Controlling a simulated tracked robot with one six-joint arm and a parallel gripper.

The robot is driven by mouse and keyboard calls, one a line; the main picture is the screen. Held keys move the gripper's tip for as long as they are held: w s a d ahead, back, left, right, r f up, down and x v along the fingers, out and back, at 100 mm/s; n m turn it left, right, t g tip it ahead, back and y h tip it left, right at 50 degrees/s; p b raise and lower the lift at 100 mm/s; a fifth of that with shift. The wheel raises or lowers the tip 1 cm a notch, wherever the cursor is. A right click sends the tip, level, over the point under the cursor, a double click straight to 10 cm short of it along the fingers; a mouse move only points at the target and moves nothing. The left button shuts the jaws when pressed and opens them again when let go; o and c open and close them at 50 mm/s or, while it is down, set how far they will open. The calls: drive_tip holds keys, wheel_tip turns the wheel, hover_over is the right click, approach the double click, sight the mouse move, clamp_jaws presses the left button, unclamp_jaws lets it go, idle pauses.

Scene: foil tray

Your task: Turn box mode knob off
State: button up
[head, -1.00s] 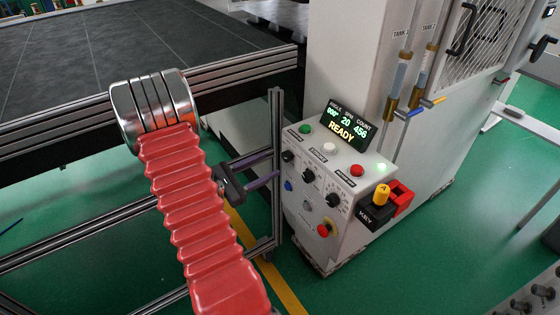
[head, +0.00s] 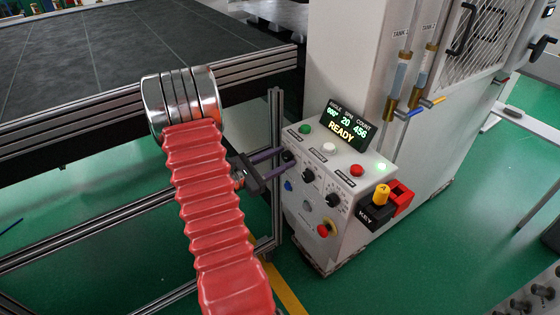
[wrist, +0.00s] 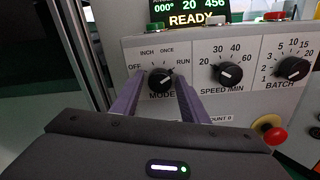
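The black mode knob (wrist: 160,80) sits on the front of the control box (head: 318,225), with OFF, INCH, ONCE and RUN marked around it. Its pale mark seems to point up and right, toward RUN. My gripper (wrist: 160,76) is open, its two purple fingers reaching forward to either side of the knob. I cannot tell whether they touch it. In the head view, my gripper (head: 282,157) is at the box's upper left knob, which the fingers partly hide.
The speed knob (wrist: 228,73) and batch knob (wrist: 292,68) are to the right. A red stop button (wrist: 275,135) is lower right. The display (head: 345,125) reads READY. A metal frame post (head: 276,120) stands close left of the box.

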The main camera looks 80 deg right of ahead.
drive_tip(key=c, duration=0.7)
drive_tip(key=shift+a, duration=0.25)
drive_tip(key=shift+c, duration=0.6)
drive_tip(key=shift+d, duration=0.15)
